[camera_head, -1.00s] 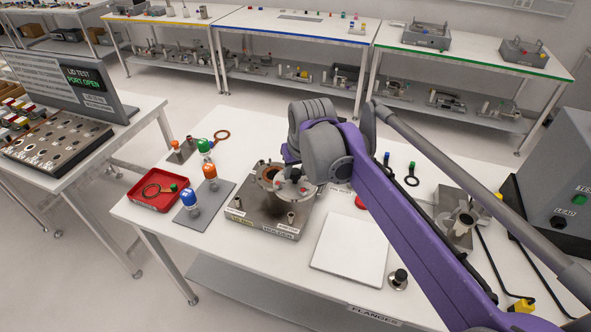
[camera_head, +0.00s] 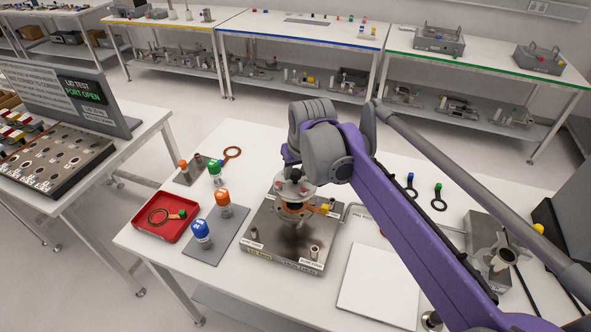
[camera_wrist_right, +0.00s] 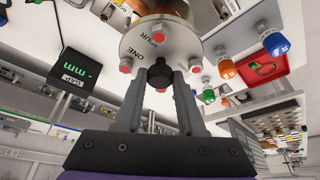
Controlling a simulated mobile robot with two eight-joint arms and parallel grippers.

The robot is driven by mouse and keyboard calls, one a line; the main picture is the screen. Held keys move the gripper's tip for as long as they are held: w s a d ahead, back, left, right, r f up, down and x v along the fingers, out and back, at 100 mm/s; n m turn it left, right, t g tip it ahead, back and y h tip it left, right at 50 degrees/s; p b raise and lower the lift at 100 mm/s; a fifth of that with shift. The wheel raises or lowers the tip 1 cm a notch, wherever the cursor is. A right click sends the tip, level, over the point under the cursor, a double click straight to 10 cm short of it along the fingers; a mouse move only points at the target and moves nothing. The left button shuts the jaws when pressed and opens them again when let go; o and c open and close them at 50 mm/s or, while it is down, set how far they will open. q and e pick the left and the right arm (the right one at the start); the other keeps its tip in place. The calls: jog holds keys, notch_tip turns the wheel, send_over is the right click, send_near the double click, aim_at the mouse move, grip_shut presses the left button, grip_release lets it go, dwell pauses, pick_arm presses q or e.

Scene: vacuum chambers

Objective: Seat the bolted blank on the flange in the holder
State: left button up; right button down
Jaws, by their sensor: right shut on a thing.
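The bolted blank (camera_head: 294,188) is a pale round plate with red bolt heads. My right gripper (camera_wrist_right: 160,78) is shut on its black knob (camera_wrist_right: 159,74); the plate's lettered face (camera_wrist_right: 152,42) shows beyond the fingertips. In the head view the blank is over the copper-coloured flange area (camera_head: 293,208) of the grey metal holder (camera_head: 285,243). I cannot tell whether the blank touches it. A yellow tab (camera_head: 325,209) sticks out at the right below the blank. The right fingers are mostly hidden in the head view. My left gripper is not in view.
Blue (camera_head: 201,231), orange (camera_head: 223,198) and green (camera_head: 214,168) capped pieces and a red tray (camera_head: 165,218) stand left of the holder. A white plate (camera_head: 377,284) lies at its right. A metal fitting (camera_head: 497,254) stands farther right.

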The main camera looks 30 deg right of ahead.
aim_at(297, 187)
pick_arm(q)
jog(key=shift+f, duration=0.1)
pick_arm(e)
jog(key=shift+w, duration=0.1)
jog(key=shift+f, duration=0.2)
jog(key=shift+f+b, duration=1)
jog(key=shift+f, duration=0.75)
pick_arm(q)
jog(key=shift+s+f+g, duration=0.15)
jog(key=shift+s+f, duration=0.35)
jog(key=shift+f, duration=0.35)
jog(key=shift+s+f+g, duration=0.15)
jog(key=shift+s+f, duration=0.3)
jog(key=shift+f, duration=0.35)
pick_arm(e)
jog(key=shift+f, duration=0.4)
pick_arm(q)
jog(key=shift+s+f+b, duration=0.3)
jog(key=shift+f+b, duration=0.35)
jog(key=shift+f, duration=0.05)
pick_arm(e)
jog(key=shift+f, duration=1.25)
jog(key=shift+c, duration=2.1)
grip_release()
jog(key=shift+f, duration=0.1)
